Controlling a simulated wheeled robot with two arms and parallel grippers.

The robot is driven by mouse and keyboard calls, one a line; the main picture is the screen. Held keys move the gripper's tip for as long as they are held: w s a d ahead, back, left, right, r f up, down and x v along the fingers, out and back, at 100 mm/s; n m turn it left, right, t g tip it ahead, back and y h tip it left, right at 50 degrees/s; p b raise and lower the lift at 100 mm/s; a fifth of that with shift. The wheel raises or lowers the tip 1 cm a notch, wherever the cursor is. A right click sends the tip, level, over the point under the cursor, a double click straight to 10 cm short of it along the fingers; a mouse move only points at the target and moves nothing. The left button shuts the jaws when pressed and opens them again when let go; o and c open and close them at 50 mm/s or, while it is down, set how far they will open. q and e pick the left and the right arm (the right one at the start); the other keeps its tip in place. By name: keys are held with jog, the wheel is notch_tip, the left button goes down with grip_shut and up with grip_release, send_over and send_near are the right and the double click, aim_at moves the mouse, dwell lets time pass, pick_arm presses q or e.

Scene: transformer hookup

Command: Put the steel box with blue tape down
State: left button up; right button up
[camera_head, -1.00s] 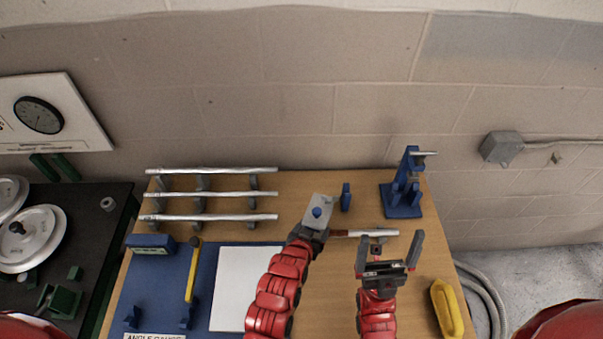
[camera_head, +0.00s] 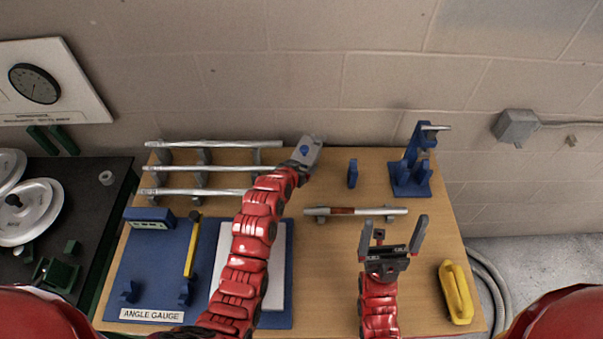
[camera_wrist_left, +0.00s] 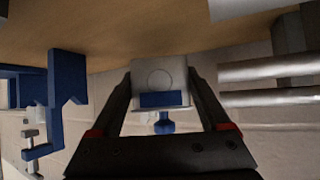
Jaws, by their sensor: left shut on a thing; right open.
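The steel box (camera_head: 309,149) is a small pale grey block with a blue patch on top. My left gripper (camera_head: 303,163) is shut on it at the table's back, just right of the rack of metal rods. In the left wrist view the box (camera_wrist_left: 159,74) sits between the two fingers, with a blue tape band and a blue knob below it. Whether it touches the table is not clear. My right gripper (camera_head: 393,240) is open and empty over the right part of the table, in front of a rod with a brown band (camera_head: 343,211).
The wooden table (camera_head: 330,270) has bare room around the banded rod. Rods (camera_head: 215,168) lie on grey supports to the left. A small blue block (camera_head: 352,173) and a blue stand (camera_head: 411,178) are to the right. A yellow handle (camera_head: 456,292) lies at front right.

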pick_arm(q)
jog(key=shift+w+f, duration=0.15)
jog(key=shift+f, duration=1.55)
jog(key=shift+f+b, duration=0.2)
jog(key=shift+b, duration=0.25)
jog(key=o, duration=1.3)
jog(key=shift+r, duration=0.1)
jog(key=shift+r+p, duration=0.15)
jog(key=shift+p, duration=0.15)
jog(key=p+v, duration=0.1)
jog(key=v, duration=1.1)
jog(key=shift+a, duration=0.1)
